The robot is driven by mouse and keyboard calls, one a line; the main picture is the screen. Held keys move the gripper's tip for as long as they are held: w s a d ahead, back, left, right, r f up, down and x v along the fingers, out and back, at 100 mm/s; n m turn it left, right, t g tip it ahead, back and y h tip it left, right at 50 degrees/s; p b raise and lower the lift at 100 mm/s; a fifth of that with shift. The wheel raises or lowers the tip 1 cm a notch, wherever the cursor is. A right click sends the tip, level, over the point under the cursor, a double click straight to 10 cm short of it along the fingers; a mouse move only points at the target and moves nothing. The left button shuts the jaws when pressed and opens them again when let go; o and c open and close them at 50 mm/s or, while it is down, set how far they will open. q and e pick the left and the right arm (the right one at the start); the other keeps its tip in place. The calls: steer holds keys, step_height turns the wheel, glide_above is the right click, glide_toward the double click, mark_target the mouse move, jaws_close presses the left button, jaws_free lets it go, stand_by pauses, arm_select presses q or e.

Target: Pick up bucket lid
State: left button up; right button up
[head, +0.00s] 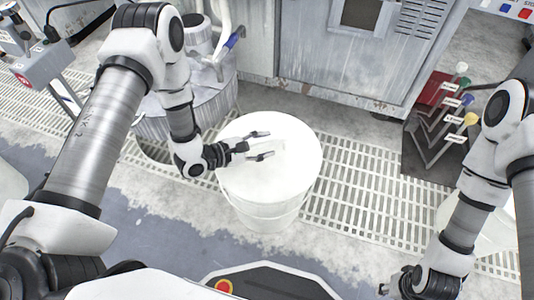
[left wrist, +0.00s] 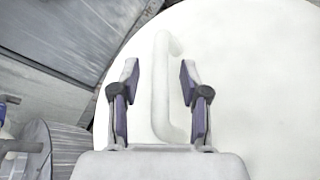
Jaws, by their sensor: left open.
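A white bucket (head: 262,212) stands on the floor in front of me with a round white lid (head: 285,180) on top. In the left wrist view the lid (left wrist: 255,65) fills most of the right side, with a raised white bar handle (left wrist: 160,90). My left gripper (head: 265,145) is over the lid, its fingers open. In the left wrist view the handle lies between the two open fingers (left wrist: 158,95), apart from both. My right gripper (head: 400,285) is low at the right of the head view; its finger state is unclear.
A grey metal drum (head: 190,115) stands behind the bucket at left. A grey cabinet (head: 330,50) is at the back. A rack with coloured knobs (head: 440,110) stands at right. White floor grating (head: 365,195) runs beside the bucket.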

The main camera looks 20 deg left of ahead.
arm_select(q)
jaws_close()
